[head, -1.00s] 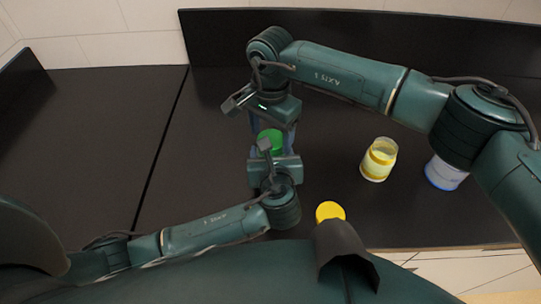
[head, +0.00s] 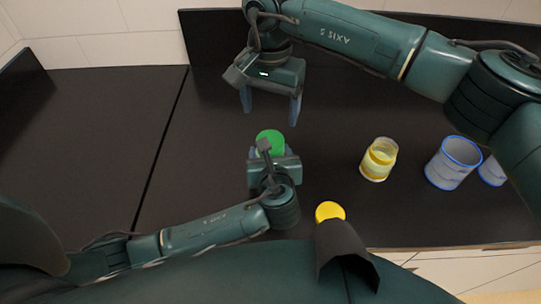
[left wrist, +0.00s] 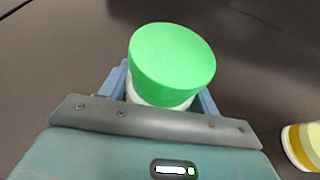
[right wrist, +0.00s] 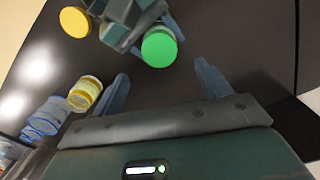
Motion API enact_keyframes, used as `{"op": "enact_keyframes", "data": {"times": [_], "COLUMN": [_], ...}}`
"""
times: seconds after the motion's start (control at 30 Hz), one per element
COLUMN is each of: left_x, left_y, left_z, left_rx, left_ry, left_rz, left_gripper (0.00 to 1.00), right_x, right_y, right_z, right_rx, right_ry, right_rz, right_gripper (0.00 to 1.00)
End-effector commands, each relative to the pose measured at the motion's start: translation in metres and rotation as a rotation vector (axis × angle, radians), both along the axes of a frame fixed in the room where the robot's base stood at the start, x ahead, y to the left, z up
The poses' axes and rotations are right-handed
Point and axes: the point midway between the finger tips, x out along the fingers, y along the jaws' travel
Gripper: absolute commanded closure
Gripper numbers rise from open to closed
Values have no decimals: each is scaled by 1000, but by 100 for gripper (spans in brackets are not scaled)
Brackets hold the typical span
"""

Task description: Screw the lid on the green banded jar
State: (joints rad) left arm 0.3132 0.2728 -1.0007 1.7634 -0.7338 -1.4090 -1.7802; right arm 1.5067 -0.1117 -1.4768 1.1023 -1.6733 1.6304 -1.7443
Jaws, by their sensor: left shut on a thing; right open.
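The green lid (head: 270,140) sits on top of the jar held by my left gripper (head: 270,156). In the left wrist view the green lid (left wrist: 172,62) covers the mouth of a whitish jar (left wrist: 150,98), and the blue fingers are shut around the jar's sides below it. The jar's band is hidden. My right gripper (head: 271,106) is open and empty, behind and above the lid in the head view. In the right wrist view the lid (right wrist: 159,47) lies beyond the open fingers (right wrist: 162,90), apart from them.
A yellow-banded jar (head: 378,160) stands open to the right. A yellow lid (head: 330,211) lies near the front edge. Blue-rimmed containers (head: 452,163) stand farther right, partly behind my right arm. The left half of the black counter (head: 90,140) is clear.

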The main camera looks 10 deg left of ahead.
Motion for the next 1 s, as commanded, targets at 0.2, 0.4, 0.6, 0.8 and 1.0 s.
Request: {"op": "enact_keyframes", "data": {"times": [0.2,0.4,0.6,0.8,1.0], "left_x": [-1,-1,0,0,0], "left_y": [-1,-1,-1,-1,-1], "left_z": [-1,-1,-1,-1,0], "left_rx": [-1,-1,-1,-1,-1], "left_ry": [2,2,2,2,2], "left_rz": [-1,-1,-1,-1,-1], "left_gripper": [100,100,100,100,100], "right_x": [0,-1,-1,0,0], "right_y": [0,0,0,0,0], "right_z": [-1,-16,-48,-73,-81], "right_rx": [0,-1,-1,-1,-1], "right_ry": [1,3,3,2,0], "right_rz": [-1,-3,-4,-4,-3], "right_gripper": [23,23,23,23,23]}}
